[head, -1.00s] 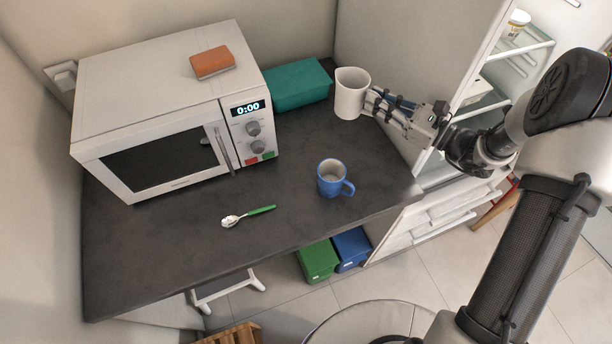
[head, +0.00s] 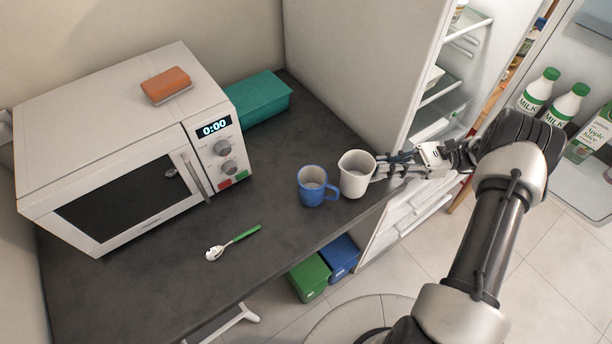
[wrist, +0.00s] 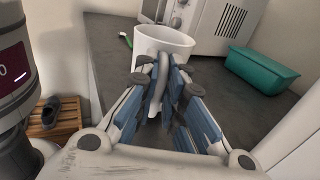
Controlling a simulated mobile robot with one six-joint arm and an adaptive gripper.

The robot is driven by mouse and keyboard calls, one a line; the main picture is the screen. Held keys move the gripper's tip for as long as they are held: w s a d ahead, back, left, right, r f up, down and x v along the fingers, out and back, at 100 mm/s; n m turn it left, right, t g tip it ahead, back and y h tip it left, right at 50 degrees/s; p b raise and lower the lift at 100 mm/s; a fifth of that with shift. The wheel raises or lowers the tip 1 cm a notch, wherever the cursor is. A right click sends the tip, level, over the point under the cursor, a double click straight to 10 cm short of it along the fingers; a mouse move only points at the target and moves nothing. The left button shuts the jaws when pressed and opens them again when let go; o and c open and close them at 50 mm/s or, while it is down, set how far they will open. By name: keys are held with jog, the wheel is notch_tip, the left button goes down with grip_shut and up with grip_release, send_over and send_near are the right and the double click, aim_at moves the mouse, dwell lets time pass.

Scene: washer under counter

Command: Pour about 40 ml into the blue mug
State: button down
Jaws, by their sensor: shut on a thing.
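The blue mug (head: 313,187) stands upright on the dark counter in the head view, its handle toward the right. A white pitcher (head: 355,175) is just right of the mug, looking upright; I cannot tell whether it touches the counter. My gripper (head: 383,170) reaches in from the right and is shut on the pitcher's handle. In the wrist view the blue-padded fingers (wrist: 167,88) close around the grey-looking handle of the pitcher (wrist: 165,42). The blue mug is not visible in the wrist view. The pitcher's contents cannot be made out.
A microwave (head: 125,150) with an orange sponge (head: 166,85) on top stands at the left. A teal box (head: 262,105) is behind it. A green-handled spoon (head: 233,242) lies in front. The open fridge (head: 455,75) is at the right.

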jog(key=shift+r, duration=0.1)
jog(key=shift+a+r+p, duration=0.15)
jog(key=shift+r+p, duration=0.35)
jog(key=shift+p, duration=0.3)
jog(key=s+a+r+t+h+p, duration=0.1)
jog(key=a+r+h+p, duration=0.8)
jog(key=p, duration=1.4)
notch_tip(320, 180, up, 3)
jog(key=shift+s+a+r+h, duration=0.15)
jog(key=shift+a+h, duration=0.25)
jog(key=shift+h, duration=0.7)
jog(key=shift+s+a+t+h+p, duration=0.1)
jog(key=shift+a+t+h+p, duration=0.2)
jog(key=shift+a+h+p, duration=0.7)
jog(key=shift+d+f+p, duration=0.2)
jog(key=shift+d+p, duration=0.15)
jog(key=shift+d, duration=0.1)
jog(key=shift+d, duration=0.1)
